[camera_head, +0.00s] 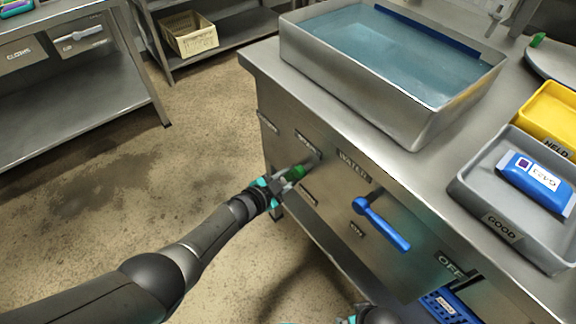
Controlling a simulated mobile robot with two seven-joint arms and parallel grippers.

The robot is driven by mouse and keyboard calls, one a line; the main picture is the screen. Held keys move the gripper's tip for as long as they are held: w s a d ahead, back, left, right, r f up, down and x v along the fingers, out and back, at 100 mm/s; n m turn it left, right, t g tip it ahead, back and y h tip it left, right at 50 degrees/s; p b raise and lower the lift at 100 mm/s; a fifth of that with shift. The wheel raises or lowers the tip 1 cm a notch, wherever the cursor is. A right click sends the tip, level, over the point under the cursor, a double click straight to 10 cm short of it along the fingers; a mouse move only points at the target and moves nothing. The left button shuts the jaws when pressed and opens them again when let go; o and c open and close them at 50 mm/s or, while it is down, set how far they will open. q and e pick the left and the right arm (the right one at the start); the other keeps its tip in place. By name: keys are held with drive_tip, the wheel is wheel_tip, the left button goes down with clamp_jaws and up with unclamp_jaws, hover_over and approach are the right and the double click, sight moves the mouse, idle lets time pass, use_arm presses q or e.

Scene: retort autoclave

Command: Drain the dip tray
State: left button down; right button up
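The dip tray (420,125) is a steel basin on the counter, holding blue-tinted water (385,50). On the counter's front panel below it, a small green handle (296,173) sticks out near a label too small to read. My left gripper (284,180) is at this green handle, its fingers against or around it; whether they are closed on it is unclear. A blue lever (381,223) sits to the right under the WATER label. My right gripper (352,318) is only partly in view at the bottom edge, its fingers mostly cut off.
A grey GOOD bin (480,190) holding a blue pouch (535,182) and a yellow HELD bin (550,112) stand on the counter at right. A blue crate (447,306) is low under the counter. Shelving with a cardboard box (190,35) stands behind; the floor at left is clear.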

use_arm(q)
drive_tip(key=shift+s+d+f+n+g+h, duration=0.15)
drive_tip(key=shift+s+d+f+n+g, duration=0.15)
drive_tip(key=shift+n, duration=0.3)
drive_tip(key=shift+s+d+f+n+g+h, duration=0.1)
drive_tip(key=shift+s+d+n+g+h, duration=0.1)
drive_tip(key=shift+s+n+g, duration=0.3)
drive_tip(key=shift+s+d+n+g+h+p, duration=0.3)
drive_tip(key=shift+s+d+n+g, duration=0.3)
drive_tip(key=shift+n, duration=0.4)
use_arm(e)
drive_tip(key=shift+s+d+f, duration=0.4)
drive_tip(key=shift+s+f, duration=0.1)
drive_tip(key=shift+f, duration=0.05)
use_arm(q)
drive_tip(key=c, duration=0.6)
unclamp_jaws()
drive_tip(key=shift+c, duration=0.2)
drive_tip(key=shift+a, duration=0.1)
